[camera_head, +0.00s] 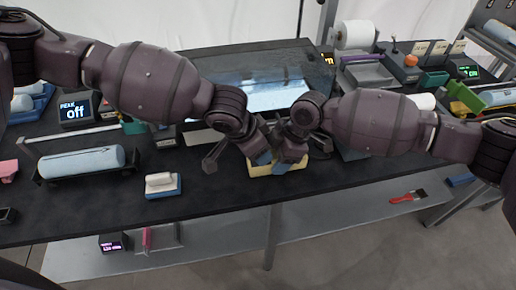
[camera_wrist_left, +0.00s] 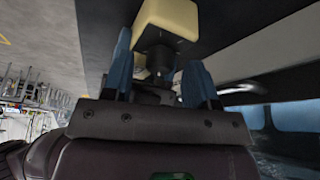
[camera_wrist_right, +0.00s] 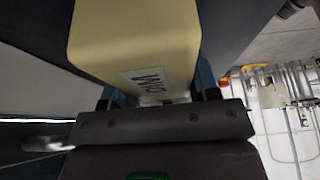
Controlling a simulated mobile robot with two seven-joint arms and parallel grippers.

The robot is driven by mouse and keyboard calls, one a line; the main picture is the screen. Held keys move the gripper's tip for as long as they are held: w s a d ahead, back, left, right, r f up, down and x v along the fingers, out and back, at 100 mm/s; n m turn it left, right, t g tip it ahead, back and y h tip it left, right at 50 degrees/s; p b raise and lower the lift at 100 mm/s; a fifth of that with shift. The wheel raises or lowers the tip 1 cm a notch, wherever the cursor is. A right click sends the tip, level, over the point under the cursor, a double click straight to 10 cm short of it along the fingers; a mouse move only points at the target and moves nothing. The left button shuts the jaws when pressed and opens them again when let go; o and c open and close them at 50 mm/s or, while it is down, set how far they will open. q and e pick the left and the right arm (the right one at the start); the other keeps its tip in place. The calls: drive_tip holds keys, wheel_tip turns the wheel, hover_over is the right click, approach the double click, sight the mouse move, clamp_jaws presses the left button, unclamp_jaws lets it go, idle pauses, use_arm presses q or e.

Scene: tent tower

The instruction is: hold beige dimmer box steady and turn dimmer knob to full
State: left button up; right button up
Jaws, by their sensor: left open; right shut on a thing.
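The beige dimmer box (camera_head: 259,170) is near the table's front edge in the head view, partly hidden by my grippers. My right gripper (camera_head: 283,167) is shut on it; in the right wrist view the box (camera_wrist_right: 135,40) fills the space between the blue fingers, with a white printed label facing the camera. My left gripper (camera_head: 262,157) is close beside it. In the left wrist view its blue fingers are open on either side of a dark knob (camera_wrist_left: 157,62), with the beige box (camera_wrist_left: 168,18) beyond. I cannot tell whether the fingers touch the knob, or read its setting.
A display reading "off" (camera_head: 76,111) stands at the left. A blue roll (camera_head: 80,162) on a dark rack and a white-and-blue block (camera_head: 162,184) lie left of the grippers. A glossy panel (camera_head: 262,85) stands behind them. The front table strip right of the box is clear.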

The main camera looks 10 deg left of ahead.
use_arm(q)
drive_tip(key=shift+f, duration=0.35)
drive_tip(key=shift+c, duration=0.3)
drive_tip(key=c, duration=0.9)
drive_tip(key=shift+o, duration=0.2)
drive_tip(key=shift+w+m+g+h, duration=0.15)
drive_tip(key=shift+m+g, duration=0.25)
drive_tip(key=shift+m, duration=0.75)
drive_tip(key=shift+m+g+h, duration=0.25)
drive_tip(key=shift+m+g, duration=0.15)
drive_tip(key=shift+m, duration=0.75)
drive_tip(key=o, duration=0.9)
